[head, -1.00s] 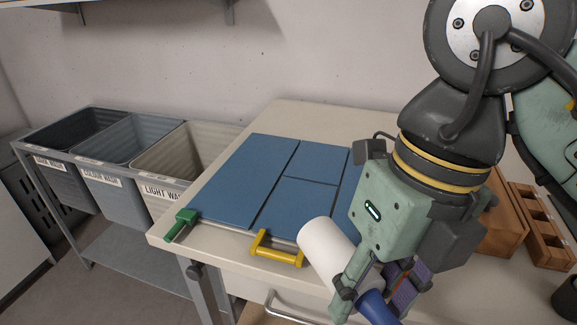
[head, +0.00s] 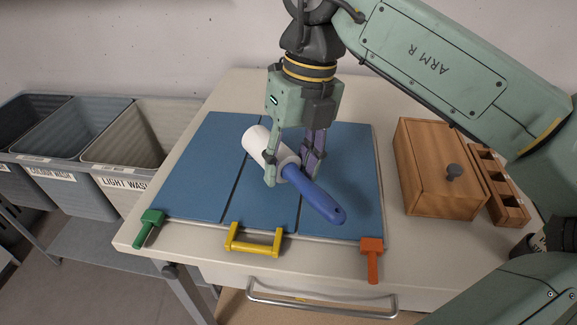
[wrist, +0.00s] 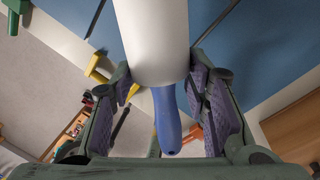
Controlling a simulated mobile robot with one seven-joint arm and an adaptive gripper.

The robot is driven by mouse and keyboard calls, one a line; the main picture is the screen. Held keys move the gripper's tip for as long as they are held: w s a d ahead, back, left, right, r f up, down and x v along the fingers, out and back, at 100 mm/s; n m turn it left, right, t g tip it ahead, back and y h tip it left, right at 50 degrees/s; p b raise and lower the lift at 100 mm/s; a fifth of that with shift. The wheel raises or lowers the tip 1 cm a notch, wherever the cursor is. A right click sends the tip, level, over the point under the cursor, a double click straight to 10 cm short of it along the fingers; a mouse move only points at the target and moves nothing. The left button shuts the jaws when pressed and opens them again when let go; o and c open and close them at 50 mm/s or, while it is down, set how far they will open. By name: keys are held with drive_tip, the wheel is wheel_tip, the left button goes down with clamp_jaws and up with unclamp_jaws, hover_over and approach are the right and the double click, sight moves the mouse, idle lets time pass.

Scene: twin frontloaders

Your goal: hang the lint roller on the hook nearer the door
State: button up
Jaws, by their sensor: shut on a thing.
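The lint roller has a white roll (head: 257,143) and a blue handle (head: 315,195). My gripper (head: 290,174) is shut on it near where the roll meets the handle. The roller is tilted, with its roll to the upper left and its handle to the lower right, over the blue folding board. In the wrist view the white roll (wrist: 153,40) lies between the purple-padded fingers, with the blue handle (wrist: 167,120) beyond. I cannot make out any hook or door in these views.
The blue board (head: 200,180) on the pale worktop (head: 150,225) has green (head: 148,228), yellow (head: 254,242) and orange (head: 372,258) handles at its front. A wooden box (head: 435,170) stands to the right. Laundry bins (head: 130,170) stand at the left.

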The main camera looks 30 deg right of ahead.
sight(289, 178)
drive_tip(key=shift+w+d+f, duration=0.1)
drive_tip(key=shift+w, duration=0.45)
wheel_tip(289, 178, down, 3)
drive_tip(key=shift+r+p, duration=0.1)
drive_tip(key=shift+p, duration=0.55)
drive_tip(key=shift+f+b, duration=0.35)
drive_tip(key=shift+f, duration=0.25)
drive_tip(key=o, duration=1.3)
drive_tip(key=shift+r, duration=0.1)
drive_tip(key=r+p, duration=0.2)
drive_tip(key=r, duration=0.1)
drive_tip(key=d+r+p, duration=0.1)
drive_tip(key=r+p, duration=0.1)
drive_tip(key=r, duration=0.1)
drive_tip(key=r+p, duration=0.2)
drive_tip(key=r, duration=0.2)
drive_tip(key=shift+d+p, duration=0.25)
drive_tip(key=shift+p, duration=0.05)
drive_tip(key=shift+d+r, duration=0.25)
drive_tip(key=shift+r, duration=0.9)
drive_tip(key=shift+s+f, duration=0.1)
